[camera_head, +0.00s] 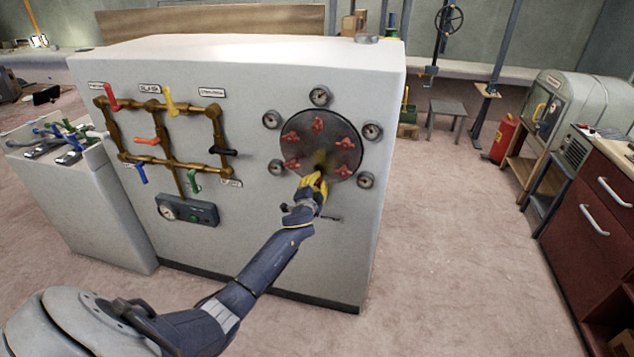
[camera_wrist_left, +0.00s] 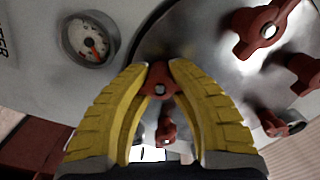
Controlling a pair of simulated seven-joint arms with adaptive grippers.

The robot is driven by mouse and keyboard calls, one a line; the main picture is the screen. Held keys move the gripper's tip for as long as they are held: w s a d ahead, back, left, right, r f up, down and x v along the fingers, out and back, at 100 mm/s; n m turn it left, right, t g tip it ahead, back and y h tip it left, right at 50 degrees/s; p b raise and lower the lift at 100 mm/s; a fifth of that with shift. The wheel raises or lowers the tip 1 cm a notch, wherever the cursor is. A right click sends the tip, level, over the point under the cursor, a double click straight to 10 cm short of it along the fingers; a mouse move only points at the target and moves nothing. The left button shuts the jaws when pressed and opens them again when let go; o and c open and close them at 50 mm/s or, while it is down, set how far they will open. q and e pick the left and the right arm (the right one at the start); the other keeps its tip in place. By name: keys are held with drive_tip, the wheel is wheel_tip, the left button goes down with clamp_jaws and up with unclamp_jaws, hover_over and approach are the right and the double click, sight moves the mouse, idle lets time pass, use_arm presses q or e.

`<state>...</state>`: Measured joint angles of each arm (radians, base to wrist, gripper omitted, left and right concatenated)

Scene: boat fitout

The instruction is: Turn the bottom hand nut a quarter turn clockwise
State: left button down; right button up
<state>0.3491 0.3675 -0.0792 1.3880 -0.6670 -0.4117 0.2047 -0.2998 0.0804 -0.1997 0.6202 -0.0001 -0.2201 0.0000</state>
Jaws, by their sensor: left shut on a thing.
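A round grey metal cover plate (camera_head: 322,140) with several red hand nuts around its edge is on the front of the white cabinet. My left gripper (camera_head: 317,182) is at the plate's lower edge, where its yellow fingers mostly hide the bottom hand nut in the head view. In the left wrist view the red bottom hand nut (camera_wrist_left: 160,82) sits between the tips of the two yellow fingers of the left gripper (camera_wrist_left: 158,70), which are shut on it. Other red nuts (camera_wrist_left: 264,28) show farther along the plate. My right gripper is not in view.
Several round gauges (camera_head: 366,180) ring the plate, and one gauge (camera_wrist_left: 88,40) is close to the fingers in the wrist view. Brass pipes (camera_head: 165,158) with coloured levers and a grey box (camera_head: 187,210) are to the left. The floor right of the cabinet is open.

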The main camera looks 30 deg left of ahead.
use_arm(q)
drive_tip(key=m, duration=0.5)
drive_tip(key=shift+w+d+r, duration=0.1)
drive_tip(key=shift+d+r, duration=0.1)
drive_tip(key=shift+r, duration=0.15)
drive_tip(key=shift+m, duration=0.8)
drive_tip(key=shift+d+f, duration=0.1)
drive_tip(key=shift+f, duration=0.05)
drive_tip(key=c, duration=0.8)
unclamp_jaws()
drive_tip(key=shift+d+f, duration=0.15)
drive_tip(key=shift+o, duration=1.4)
drive_tip(key=shift+a, duration=0.2)
drive_tip(key=shift+s+f, duration=0.1)
drive_tip(key=shift+s, duration=0.3)
drive_tip(key=v, duration=1.1)
